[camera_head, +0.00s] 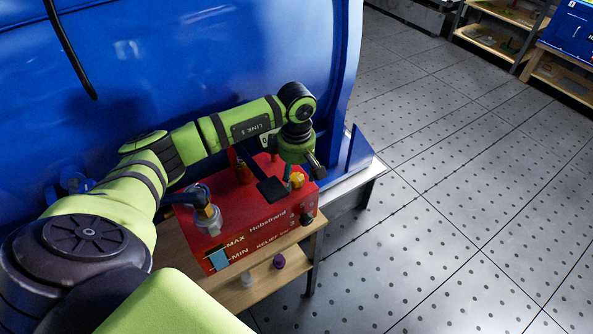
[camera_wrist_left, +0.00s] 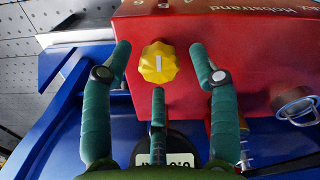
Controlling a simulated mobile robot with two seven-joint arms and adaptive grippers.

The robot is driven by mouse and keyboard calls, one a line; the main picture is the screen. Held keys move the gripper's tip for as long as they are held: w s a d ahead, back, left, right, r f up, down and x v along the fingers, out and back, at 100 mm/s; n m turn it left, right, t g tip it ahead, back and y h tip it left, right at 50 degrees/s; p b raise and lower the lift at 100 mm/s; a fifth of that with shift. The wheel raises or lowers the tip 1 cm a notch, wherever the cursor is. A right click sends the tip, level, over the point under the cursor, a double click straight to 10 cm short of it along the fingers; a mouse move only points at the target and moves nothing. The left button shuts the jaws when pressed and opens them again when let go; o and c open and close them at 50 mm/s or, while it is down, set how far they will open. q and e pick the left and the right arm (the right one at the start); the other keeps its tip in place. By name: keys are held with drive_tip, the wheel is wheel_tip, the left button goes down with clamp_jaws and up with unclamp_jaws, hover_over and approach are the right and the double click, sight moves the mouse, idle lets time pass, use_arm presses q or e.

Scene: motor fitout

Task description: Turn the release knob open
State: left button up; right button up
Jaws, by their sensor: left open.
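The release knob looks to be the yellow lobed knob (camera_wrist_left: 158,62) with a white line, on the red unit (camera_wrist_left: 230,50). In the left wrist view its white line runs up and down the picture. In the head view the yellow knob (camera_head: 297,180) sits on top of the red unit (camera_head: 258,222), near its right end. My left gripper (camera_wrist_left: 160,47) is open, with one finger on each side of the knob and a third finger below it in the picture. The gripper (camera_head: 303,171) also shows above the knob in the head view. Contact cannot be told. My right gripper is out of view.
A large blue housing (camera_head: 200,60) stands behind the red unit. A metal fitting with a blue lever (camera_head: 207,215) stands on the unit's left. A purple knob (camera_head: 279,261) lies on the wooden shelf below. Shelves stand at top right; the floor (camera_head: 450,200) between is clear.

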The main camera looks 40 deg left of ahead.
use_arm(q)
drive_tip(key=c, duration=1)
drive_tip(key=shift+c, duration=0.7)
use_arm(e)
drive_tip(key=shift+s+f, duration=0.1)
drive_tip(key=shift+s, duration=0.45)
